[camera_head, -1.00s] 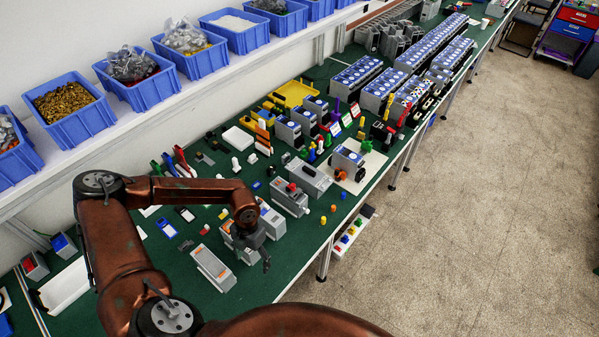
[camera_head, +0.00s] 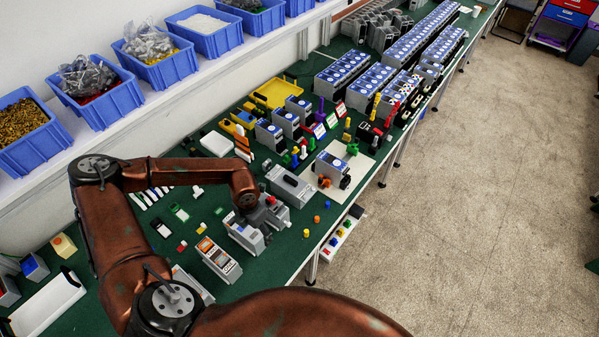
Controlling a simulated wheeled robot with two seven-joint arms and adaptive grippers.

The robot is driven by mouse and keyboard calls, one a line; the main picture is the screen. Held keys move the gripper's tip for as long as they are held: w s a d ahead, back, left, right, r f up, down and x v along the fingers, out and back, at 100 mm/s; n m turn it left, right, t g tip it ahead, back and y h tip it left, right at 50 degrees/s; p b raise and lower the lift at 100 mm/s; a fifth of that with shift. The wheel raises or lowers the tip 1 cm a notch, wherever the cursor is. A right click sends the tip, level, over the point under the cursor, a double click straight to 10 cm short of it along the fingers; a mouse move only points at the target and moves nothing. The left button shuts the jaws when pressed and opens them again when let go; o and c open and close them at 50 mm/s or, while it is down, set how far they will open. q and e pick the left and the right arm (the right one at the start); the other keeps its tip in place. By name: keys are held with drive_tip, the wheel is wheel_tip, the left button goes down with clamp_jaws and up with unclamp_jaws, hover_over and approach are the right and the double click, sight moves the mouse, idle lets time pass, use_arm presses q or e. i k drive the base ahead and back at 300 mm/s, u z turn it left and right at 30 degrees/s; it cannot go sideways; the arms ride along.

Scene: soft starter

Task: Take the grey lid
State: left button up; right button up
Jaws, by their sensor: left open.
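Several grey housings stand on the green bench, and I cannot tell for certain which one is the grey lid. A long grey cover with a dark slot (camera_head: 290,186) lies just beyond my left gripper (camera_head: 270,216). My left gripper points down, open, over a grey unit with a red button, which it partly hides. It appears empty; contact cannot be told. Nearer stand a grey-and-white unit (camera_head: 244,234), a unit with an orange label (camera_head: 218,259) and another grey piece (camera_head: 194,284), partly hidden by my arm. My right gripper is out of view.
A white board with a blue-topped unit (camera_head: 331,169) stands beyond the grey cover. Rows of blue-topped units (camera_head: 342,76) line the far bench. Blue bins (camera_head: 100,92) fill the shelf at left. Small coloured parts lie around. The floor at right is clear.

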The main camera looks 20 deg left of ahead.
sight(287, 181)
drive_tip(key=i, duration=1.05)
drive_tip(key=u, duration=0.05)
